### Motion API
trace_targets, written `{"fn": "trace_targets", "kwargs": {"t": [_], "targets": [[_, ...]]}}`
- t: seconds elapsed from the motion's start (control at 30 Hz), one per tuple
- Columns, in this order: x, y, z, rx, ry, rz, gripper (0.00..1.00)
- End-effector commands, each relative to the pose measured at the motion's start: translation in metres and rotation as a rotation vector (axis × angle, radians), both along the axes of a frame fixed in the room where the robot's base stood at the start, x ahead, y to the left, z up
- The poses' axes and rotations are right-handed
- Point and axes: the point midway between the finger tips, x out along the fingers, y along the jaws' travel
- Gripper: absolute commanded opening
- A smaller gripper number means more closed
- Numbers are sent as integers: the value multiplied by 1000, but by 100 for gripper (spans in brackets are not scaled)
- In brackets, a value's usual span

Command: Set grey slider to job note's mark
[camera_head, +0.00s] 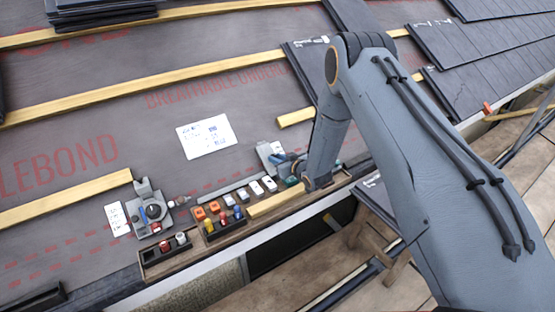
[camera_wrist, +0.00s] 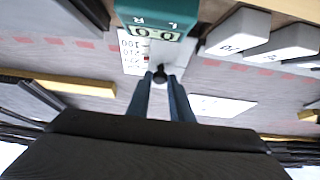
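In the wrist view, the blue fingers of my gripper (camera_wrist: 161,80) point at a small black knob (camera_wrist: 159,75), which sits between or just beyond their tips. I cannot tell whether they touch it. Beside the knob is a white scale plate (camera_wrist: 131,52) with numbers and a small red mark. A teal block (camera_wrist: 157,20) lettered R and L, with a small pale display, stands beyond. The white job note (camera_head: 207,135) lies on the underlay; its writing is too small to read. My gripper (camera_head: 291,168) is low by a grey device (camera_head: 268,152). I cannot identify the grey slider for certain.
A grey device with a black knob (camera_head: 152,211) and a white label plate (camera_head: 117,218) stand at the left. A wooden tray (camera_head: 216,236) holds orange, white, yellow and blue pieces. Wooden battens (camera_head: 150,86) cross the underlay. Slates (camera_head: 470,95) lie upper right.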

Motion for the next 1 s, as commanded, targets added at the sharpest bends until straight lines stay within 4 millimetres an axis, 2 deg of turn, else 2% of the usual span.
{"fn": "trace_targets", "kwargs": {"t": [0.23,0.47,0.7,0.73,0.8,1.0], "targets": [[-1,0,0,0,0,0,0],[-16,-12,-14,1,2,-2,0],[-18,-12,-15,0,3,-2,0],[-18,-13,-15,-1,4,-2,24],[-18,-13,-15,-1,4,-2,36],[-17,-11,-14,0,2,0,38]]}}
